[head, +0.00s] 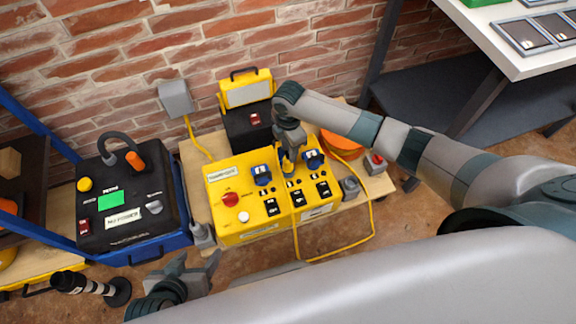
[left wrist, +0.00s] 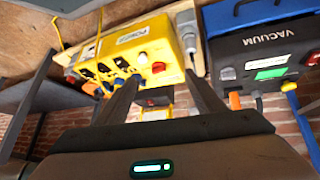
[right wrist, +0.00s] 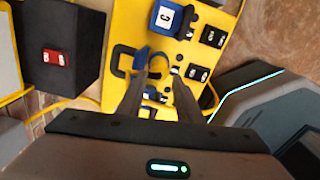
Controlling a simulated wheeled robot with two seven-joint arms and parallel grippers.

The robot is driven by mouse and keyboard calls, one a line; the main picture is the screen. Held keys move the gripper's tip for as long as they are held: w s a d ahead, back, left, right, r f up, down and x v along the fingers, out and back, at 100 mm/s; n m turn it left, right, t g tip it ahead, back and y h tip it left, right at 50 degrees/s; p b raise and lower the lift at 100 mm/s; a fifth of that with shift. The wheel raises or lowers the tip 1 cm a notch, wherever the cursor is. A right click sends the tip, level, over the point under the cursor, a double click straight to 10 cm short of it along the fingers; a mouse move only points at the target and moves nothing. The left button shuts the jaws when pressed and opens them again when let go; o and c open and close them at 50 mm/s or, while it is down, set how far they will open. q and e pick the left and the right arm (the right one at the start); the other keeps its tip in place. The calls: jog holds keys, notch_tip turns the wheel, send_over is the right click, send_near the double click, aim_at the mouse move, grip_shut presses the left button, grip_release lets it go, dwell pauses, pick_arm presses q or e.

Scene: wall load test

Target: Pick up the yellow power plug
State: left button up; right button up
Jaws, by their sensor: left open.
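A yellow cable (head: 297,228) runs down from the sloped face of the yellow panel box (head: 250,222) and loops to the right. My left gripper (head: 183,268) is open and empty, in front of the box's left side.
A black-topped machine (head: 124,214) on a blue base stands left. A grey wall box (head: 176,98) is on the brick wall. A white table (head: 525,38) is upper right.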

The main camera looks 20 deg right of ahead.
aim_at(288, 165)
notch_tip(288, 165, down, 2)
jog(key=shift+f, duration=0.1)
pick_arm(q)
jog(key=shift+d+r+t, duration=0.3)
jog(key=shift+d, duration=0.05)
pick_arm(e)
jog(key=shift+f, duration=0.15)
jog(key=shift+f+b, duration=0.35)
jog(key=shift+f, duration=0.15)
notch_tip(288, 165, down, 3)
jog(key=shift+a+f+b, duration=0.1)
jog(key=shift+b, duration=0.35)
jog(key=shift+f, duration=0.5)
pick_arm(q)
jog(key=shift+w+d+r+t+h, duration=0.25)
jog(key=shift+w+d+t, duration=0.1)
jog(key=shift+d, duration=0.1)
jog(key=shift+w+d+r+t+h, duration=0.2)
jog(key=shift+w+d+t+h, duration=0.05)
jog(key=shift+w+d, duration=0.15)
pick_arm(e)
jog(key=shift+c, duration=0.5)
jog(key=c, duration=0.6)
